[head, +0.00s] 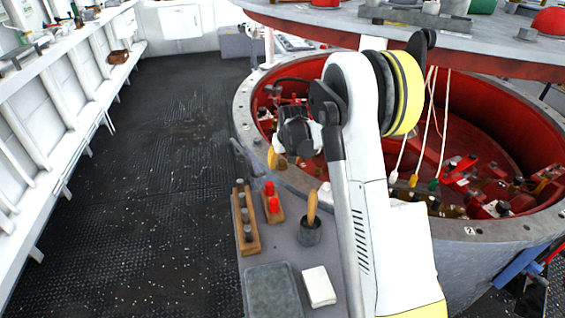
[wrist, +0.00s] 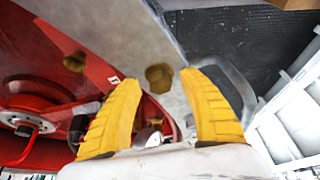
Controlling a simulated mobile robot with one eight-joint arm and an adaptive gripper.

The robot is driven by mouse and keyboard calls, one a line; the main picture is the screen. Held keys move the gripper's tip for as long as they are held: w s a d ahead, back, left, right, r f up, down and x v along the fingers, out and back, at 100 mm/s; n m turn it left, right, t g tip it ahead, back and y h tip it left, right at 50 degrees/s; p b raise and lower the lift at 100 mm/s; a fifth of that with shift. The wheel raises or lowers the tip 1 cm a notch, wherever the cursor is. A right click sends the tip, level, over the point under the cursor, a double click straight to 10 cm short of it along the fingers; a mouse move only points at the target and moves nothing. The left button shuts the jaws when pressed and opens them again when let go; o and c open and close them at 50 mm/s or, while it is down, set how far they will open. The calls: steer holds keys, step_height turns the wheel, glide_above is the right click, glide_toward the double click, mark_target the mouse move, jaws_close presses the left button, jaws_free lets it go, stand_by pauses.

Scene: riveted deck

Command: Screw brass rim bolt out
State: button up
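In the wrist view a brass rim bolt (wrist: 158,77) sits on the pale grey rim (wrist: 140,35), in line with the gap between my fingertips. My gripper (wrist: 160,88) is open, with its two yellow fingers apart and nothing held between them. I cannot tell how far the bolt is beyond the tips. In the head view my gripper (head: 280,160) is over the near left part of the rim (head: 245,112). My wrist hides the bolt there.
A grey bench (head: 310,255) beside the rim holds a wooden rack (head: 240,200) of dark pegs, red-topped pieces (head: 271,196), a cup (head: 310,233) and a white block (head: 319,286). A grey curved handle (wrist: 235,80) is close to my right finger. Cables (head: 405,125) hang inside the red vessel.

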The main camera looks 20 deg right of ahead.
steer(key=v, duration=1.2)
steer(key=s+a+r+t, duration=0.1)
steer(key=s+a+r, duration=0.3)
steer(key=s, duration=0.3)
steer(key=s+a+r, duration=0.4)
steer(key=s+r, duration=0.1)
steer(key=s, duration=0.2)
steer(key=s+a+f+t, duration=0.1)
steer(key=s+a, duration=0.2)
steer(key=s, duration=0.5)
steer(key=s+a+f+n, duration=0.1)
steer(key=s+a, duration=0.2)
steer(key=s, duration=0.6)
steer(key=shift+s+f+t+y, duration=0.2)
steer(key=shift+s+t+y, duration=0.1)
steer(key=shift+t, duration=0.1)
